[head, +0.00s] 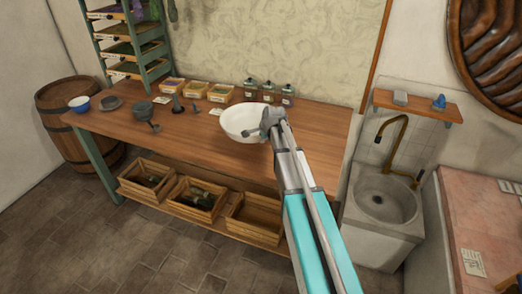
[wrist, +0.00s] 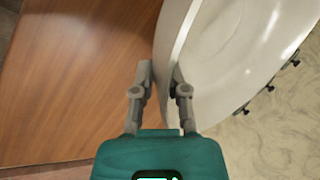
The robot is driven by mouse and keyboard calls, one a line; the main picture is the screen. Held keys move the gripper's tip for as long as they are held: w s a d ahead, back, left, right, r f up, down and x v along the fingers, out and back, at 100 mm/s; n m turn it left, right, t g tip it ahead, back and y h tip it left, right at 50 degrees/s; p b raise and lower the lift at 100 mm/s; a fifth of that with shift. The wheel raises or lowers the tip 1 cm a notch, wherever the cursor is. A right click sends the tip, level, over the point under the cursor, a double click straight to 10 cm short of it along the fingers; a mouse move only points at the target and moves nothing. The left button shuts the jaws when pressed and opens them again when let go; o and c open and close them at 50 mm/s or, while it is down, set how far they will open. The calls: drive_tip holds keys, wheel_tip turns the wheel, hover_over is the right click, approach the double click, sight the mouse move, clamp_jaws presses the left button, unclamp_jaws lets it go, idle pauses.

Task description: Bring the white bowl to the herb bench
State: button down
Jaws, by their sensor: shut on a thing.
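The white bowl (head: 243,122) is over the right part of the wooden herb bench (head: 190,145) in the head view. My gripper (head: 270,118) is at the bowl's right side. In the wrist view my gripper (wrist: 162,85) is shut on the rim of the white bowl (wrist: 230,50), with one finger on each side of the wall. The wooden top (wrist: 70,70) shows to the left of the bowl there. I cannot tell whether the bowl's base touches the bench top. Part of the bowl's right side is hidden by my gripper.
Three bottles (head: 268,92) stand behind the bowl, with seed boxes (head: 195,89) to their left. A sink (head: 382,205) stands right. The bench's front middle is clear.

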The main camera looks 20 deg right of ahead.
drive_tip(key=shift+w+d+f+b, duration=0.1)
drive_tip(key=shift+w+f+b, duration=0.6)
drive_tip(key=shift+w+f, duration=0.25)
drive_tip(key=shift+f, duration=0.15)
drive_tip(key=shift+w+f+b, duration=0.35)
drive_tip(key=shift+f+b, duration=0.1)
drive_tip(key=shift+b, duration=0.1)
drive_tip(key=shift+f+b, duration=1.45)
drive_tip(key=c, duration=0.7)
unclamp_jaws()
drive_tip(key=shift+s, duration=0.1)
drive_tip(key=shift+o, duration=0.2)
drive_tip(key=shift+r, duration=0.15)
drive_tip(key=p+v, duration=1)
drive_tip(key=v, duration=0.2)
